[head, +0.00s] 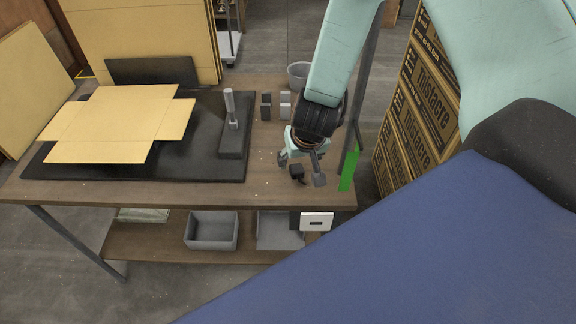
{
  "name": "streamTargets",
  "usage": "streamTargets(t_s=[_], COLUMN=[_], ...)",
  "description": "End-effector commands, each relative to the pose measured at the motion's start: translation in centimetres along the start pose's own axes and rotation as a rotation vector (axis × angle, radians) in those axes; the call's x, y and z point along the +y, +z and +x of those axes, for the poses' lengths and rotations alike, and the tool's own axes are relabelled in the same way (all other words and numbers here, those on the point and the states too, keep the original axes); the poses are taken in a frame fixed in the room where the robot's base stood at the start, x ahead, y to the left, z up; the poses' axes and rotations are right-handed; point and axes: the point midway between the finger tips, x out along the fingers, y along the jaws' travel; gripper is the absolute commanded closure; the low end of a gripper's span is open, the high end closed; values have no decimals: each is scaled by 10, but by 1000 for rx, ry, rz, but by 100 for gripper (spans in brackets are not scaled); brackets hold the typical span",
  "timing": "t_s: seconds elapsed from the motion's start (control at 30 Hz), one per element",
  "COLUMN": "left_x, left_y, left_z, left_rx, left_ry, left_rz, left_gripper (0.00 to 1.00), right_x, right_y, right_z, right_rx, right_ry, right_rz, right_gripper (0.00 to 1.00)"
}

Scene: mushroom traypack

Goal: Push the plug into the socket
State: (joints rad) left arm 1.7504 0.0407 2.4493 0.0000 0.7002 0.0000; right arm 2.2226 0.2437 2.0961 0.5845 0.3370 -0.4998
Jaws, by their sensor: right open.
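A small black block (297,170), which looks like the plug, lies near the right front edge of the wooden table (200,191). A short dark piece shows at its lower right. My right gripper (301,169) is open, with its fingers to either side of the block; I cannot tell whether they touch it. A white plate with a dark slot (317,222), which looks like the socket, is below the table's front edge at the right. The slot looks empty. My left gripper is not in view.
A black mat (215,160) bears a flat cardboard blank (120,120) and an upright handle (230,105). Small grey and black blocks (285,104) and a grey cup (298,74) stand behind my gripper. A green strip (349,168) and post are close right. Grey bins (211,230) sit below.

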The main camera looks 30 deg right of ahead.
Motion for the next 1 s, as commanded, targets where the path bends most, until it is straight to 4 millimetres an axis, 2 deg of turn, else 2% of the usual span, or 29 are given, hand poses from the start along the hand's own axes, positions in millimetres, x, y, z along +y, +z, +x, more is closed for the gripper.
streamTargets(t_s=[0.3, 0.57, 0.87, 1.0], left_x=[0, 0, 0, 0], left_y=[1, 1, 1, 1], left_z=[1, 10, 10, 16], left_rx=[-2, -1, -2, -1], left_ry=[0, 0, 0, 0], left_rz=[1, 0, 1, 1], left_gripper=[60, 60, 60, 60], right_x=[1, 0, -1, -2], right_y=[2, 0, -3, -5], right_z=[1, 26, 29, 46], right_rx=[0, 1, 0, 0], right_ry=[0, 0, -1, 0], right_rz=[3, -1, -2, -2], right_gripper=[40, 40, 40, 40])
